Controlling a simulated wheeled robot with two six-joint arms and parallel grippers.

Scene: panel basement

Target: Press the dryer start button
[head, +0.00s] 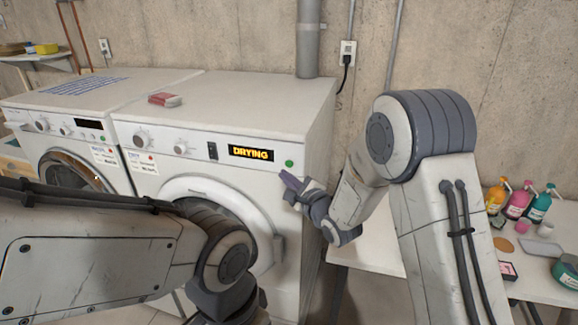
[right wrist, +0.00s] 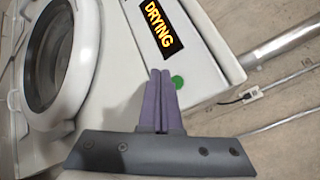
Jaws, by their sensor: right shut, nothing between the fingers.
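The dryer (head: 312,112) is the white machine on the right of two, and its display (head: 251,153) reads "DRYING" in lit yellow letters. A round green button (head: 289,163) sits on its front panel, right of the display. In the right wrist view the green button (right wrist: 177,82) shows just beside my fingertips. My right gripper (head: 285,177) is shut and empty, its purple fingers just below the button in the head view. I cannot tell whether they touch the panel. My left arm crosses the lower left of the head view; its gripper is out of view.
A second white machine (head: 84,86) stands to the left. A red and white box (head: 165,99) lies on the dryer's top. A table (head: 372,254) at right holds several bottles (head: 518,204). A grey pipe (head: 308,40) rises behind the dryer.

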